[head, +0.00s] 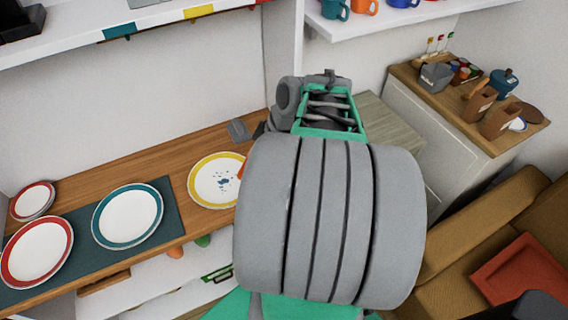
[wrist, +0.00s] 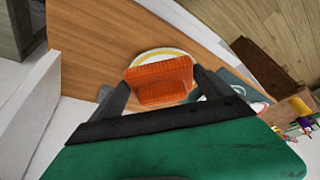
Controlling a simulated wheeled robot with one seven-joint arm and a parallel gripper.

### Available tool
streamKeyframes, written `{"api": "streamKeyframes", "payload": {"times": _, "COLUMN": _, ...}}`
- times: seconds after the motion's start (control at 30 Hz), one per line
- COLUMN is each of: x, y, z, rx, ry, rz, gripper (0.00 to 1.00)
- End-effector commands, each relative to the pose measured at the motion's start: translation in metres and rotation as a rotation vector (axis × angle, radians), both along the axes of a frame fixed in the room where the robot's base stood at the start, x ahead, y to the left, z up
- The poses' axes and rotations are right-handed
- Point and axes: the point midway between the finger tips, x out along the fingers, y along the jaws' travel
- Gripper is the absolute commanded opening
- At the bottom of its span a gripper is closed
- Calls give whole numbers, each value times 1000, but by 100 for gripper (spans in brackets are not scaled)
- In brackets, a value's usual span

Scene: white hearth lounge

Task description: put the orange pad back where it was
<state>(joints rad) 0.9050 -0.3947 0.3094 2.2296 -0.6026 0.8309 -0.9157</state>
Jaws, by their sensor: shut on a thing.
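The orange pad (wrist: 160,82) is between the two dark fingers of my gripper (wrist: 161,90) in the wrist view, and the gripper is shut on it. In the head view only a small orange sliver (head: 240,172) shows beside my arm, which hides the gripper and most of the pad. A yellow-rimmed plate (head: 213,184) with blue specks on it lies on the wooden counter. In the wrist view the plate (wrist: 163,54) is partly hidden behind the pad; I cannot tell whether they touch.
A teal-rimmed plate (head: 127,217) and red-rimmed plates (head: 37,250) are left on the counter (head: 150,165), partly on a dark mat (head: 172,222). A shelf with mugs (head: 365,8) hangs above. A side cabinet (head: 440,115) holds several items at right, near a brown sofa (head: 500,215).

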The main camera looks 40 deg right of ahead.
Motion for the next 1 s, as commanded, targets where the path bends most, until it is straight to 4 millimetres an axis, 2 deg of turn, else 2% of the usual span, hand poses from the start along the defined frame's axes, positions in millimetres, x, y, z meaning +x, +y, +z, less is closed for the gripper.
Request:
{"api": "streamKeyframes", "payload": {"times": 0.17, "x": 8, "y": -36, "z": -15, "rx": 5, "ry": 5, "rz": 3, "gripper": 58}}
{"api": "streamKeyframes", "payload": {"times": 0.33, "x": 23, "y": -83, "z": -37, "rx": 4, "ry": 3, "rz": 3, "gripper": 58}}
{"api": "streamKeyframes", "payload": {"times": 0.5, "x": 33, "y": -114, "z": -75, "rx": 4, "ry": 4, "rz": 3, "gripper": 58}}
{"api": "streamKeyframes", "payload": {"times": 0.73, "x": 39, "y": -134, "z": -102, "rx": 3, "ry": 3, "rz": 5, "gripper": 58}}
{"api": "streamKeyframes", "payload": {"times": 0.9, "x": 39, "y": -133, "z": -127, "rx": 1, "ry": 1, "rz": 5, "gripper": 58}}
{"api": "streamKeyframes", "payload": {"times": 1.0, "x": 39, "y": -133, "z": -129, "rx": -2, "ry": 0, "rz": 5, "gripper": 58}}
